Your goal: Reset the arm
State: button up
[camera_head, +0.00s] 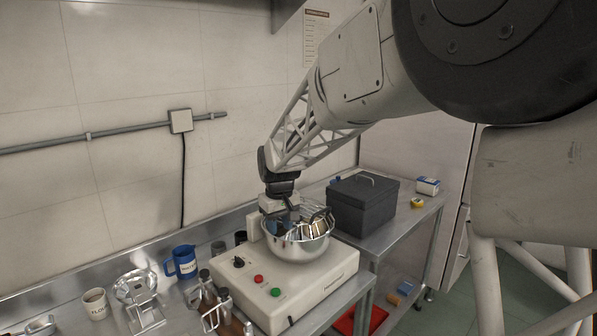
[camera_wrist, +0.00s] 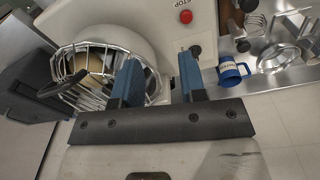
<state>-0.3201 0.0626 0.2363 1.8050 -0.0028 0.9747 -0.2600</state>
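My gripper (camera_head: 284,216) hangs from the arm in the head view, close above the back of a steel bowl (camera_head: 300,247) on a white machine (camera_head: 310,287). In the wrist view my gripper (camera_wrist: 160,75) shows two blue fingers set apart, with nothing held between them. The bowl (camera_wrist: 152,88) lies beside and beyond the left finger there, with a wire guard and a dark handle across it. Something tan shows inside the bowl. I cannot tell whether a fingertip touches the bowl or guard.
A dark grey box (camera_head: 362,205) stands right of the bowl. A blue mug (camera_head: 183,262), a white flour cup (camera_head: 96,303), a metal stand (camera_head: 138,295) and bottles in a wire rack (camera_head: 213,300) stand left of the machine. A wall lies behind; open space is above the counter.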

jog(key=s+d+r+m, duration=0.2)
jog(key=s+d+r, duration=0.2)
jog(key=s+d, duration=0.5)
jog(key=s+d+m, duration=0.1)
jog(key=s+d, duration=0.4)
jog(key=s, duration=0.5)
jog(key=s+d+f+m+t, duration=0.1)
jog(key=s+d, duration=0.3)
jog(key=s, duration=0.7)
jog(key=s+d+f+m, duration=0.1)
jog(key=s+d, duration=0.4)
jog(key=s, duration=0.5)
jog(key=shift+s+d+m+t, duration=0.35)
jog(key=shift+s+m+t, duration=0.05)
jog(key=shift+m, duration=0.5)
